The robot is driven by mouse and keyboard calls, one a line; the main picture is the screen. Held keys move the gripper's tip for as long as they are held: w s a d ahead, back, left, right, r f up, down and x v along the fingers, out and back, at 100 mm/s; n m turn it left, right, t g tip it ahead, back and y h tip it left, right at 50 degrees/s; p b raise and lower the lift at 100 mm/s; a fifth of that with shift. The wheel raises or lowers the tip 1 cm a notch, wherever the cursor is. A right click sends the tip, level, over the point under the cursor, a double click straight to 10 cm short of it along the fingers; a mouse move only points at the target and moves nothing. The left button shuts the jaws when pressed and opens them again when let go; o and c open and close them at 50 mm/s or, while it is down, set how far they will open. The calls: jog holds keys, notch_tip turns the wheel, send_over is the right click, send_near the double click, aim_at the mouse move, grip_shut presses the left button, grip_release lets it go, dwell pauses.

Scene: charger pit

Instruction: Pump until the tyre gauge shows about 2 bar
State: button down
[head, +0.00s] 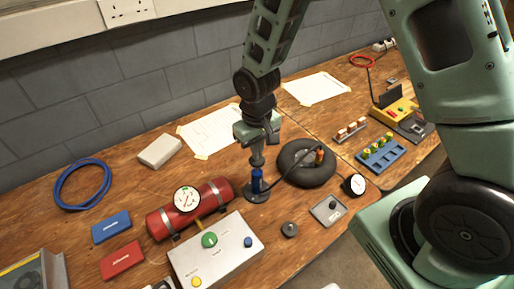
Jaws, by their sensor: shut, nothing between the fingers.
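The small pump (257,184) has a blue body on a dark round base and stands upright at the middle of the bench. My gripper (258,157) points down right above it, shut and empty; its tips hide the top of the pump, and I cannot tell whether they touch it. The black tyre (294,175) lies flat to the right of the pump. A dark hose runs across the tyre from the pump. A round gauge (355,184) with a pale face is to the right of the tyre; its reading is too small to make out.
A red tank with its own dial (187,198) lies left of the pump. A silver control box (221,258) is in front of it. A grey plate with a knob (328,210) and a dark disc (289,229) lie front right.

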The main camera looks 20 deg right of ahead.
notch_tip(320, 180, down, 3)
jog(key=shift+f+b, duration=0.1)
jog(key=shift+b, duration=1.05)
jog(key=shift+s, duration=0.1)
jog(key=shift+r+p, duration=0.45)
jog(key=shift+p, duration=0.1)
notch_tip(320, 180, up, 4)
jog(key=p, duration=0.3)
jog(key=shift+r+p, duration=0.2)
jog(key=shift+p, duration=0.15)
notch_tip(320, 180, up, 9)
jog(key=b, duration=0.2)
jog(key=shift+r, duration=0.1)
